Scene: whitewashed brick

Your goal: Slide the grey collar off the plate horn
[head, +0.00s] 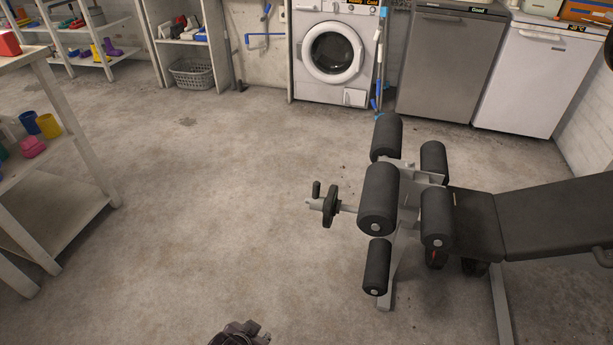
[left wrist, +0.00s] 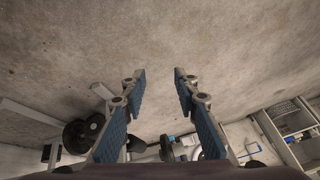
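The plate horn (head: 347,209) sticks out to the left from the grey frame of the weight bench in the head view. A dark weight plate (head: 330,206) sits on it. The light grey collar (head: 315,204) is on the horn's outer end, left of the plate, with a small dark upright piece above it. My left gripper (head: 240,334) shows partly at the bottom edge, in front of and left of the horn, well apart from it. In the left wrist view its blue-padded fingers (left wrist: 160,74) are open with nothing between them. My right gripper is not in view.
The bench's padded rollers (head: 379,196) stand close to the horn on its right. A white shelf unit (head: 75,130) stands at the left. A washing machine (head: 335,52) and two appliances line the back. The floor left of the horn is clear.

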